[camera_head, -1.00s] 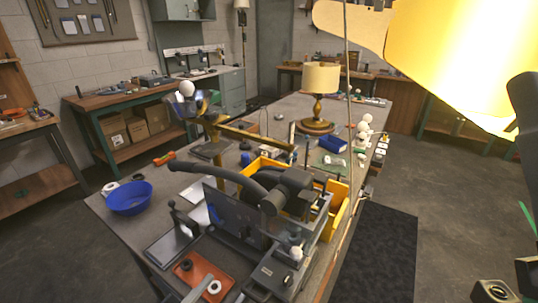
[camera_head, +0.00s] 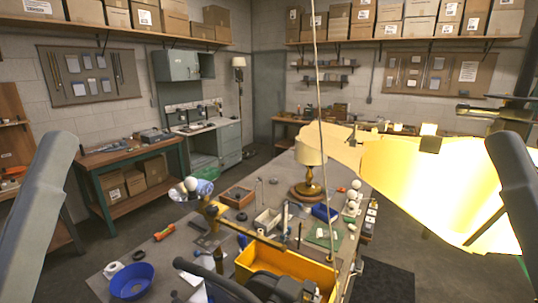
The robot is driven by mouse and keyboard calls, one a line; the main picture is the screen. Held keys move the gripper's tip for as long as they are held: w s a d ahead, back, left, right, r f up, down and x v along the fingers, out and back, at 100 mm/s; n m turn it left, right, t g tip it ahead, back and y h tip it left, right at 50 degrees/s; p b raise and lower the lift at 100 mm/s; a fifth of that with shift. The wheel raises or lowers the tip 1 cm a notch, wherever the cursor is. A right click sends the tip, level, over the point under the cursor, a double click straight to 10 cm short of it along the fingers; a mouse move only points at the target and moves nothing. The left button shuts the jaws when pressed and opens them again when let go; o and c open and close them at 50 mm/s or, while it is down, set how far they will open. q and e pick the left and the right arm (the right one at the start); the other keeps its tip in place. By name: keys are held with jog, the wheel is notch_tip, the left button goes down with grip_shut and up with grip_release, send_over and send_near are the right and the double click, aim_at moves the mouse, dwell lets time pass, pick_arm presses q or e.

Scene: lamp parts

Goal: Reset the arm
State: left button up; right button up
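A table lamp with a cream shade (camera_head: 309,152) and brass base (camera_head: 306,190) stands upright at the far part of the central workbench. A round white bulb (camera_head: 191,183) tops a brass lamp part with a long brass bar (camera_head: 248,232) on the left of the bench. A large glowing yellow shade-like shape (camera_head: 455,185) fills the right side, close to the camera; what holds it cannot be told. Grey links of my arms rise at the left and right edges.
A yellow bin (camera_head: 284,268) and dark curved equipment (camera_head: 225,287) occupy the near bench. A blue bowl (camera_head: 131,281) is at its left. Several white bulbs line the right edge. A thin cord (camera_head: 318,90) hangs down the middle. Floor left of the bench is clear.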

notch_tip(320, 180, up, 27)
jog(key=p, duration=2.3)
notch_tip(320, 180, down, 39)
jog(key=b, duration=3.8)
jog(key=shift+r, duration=0.15)
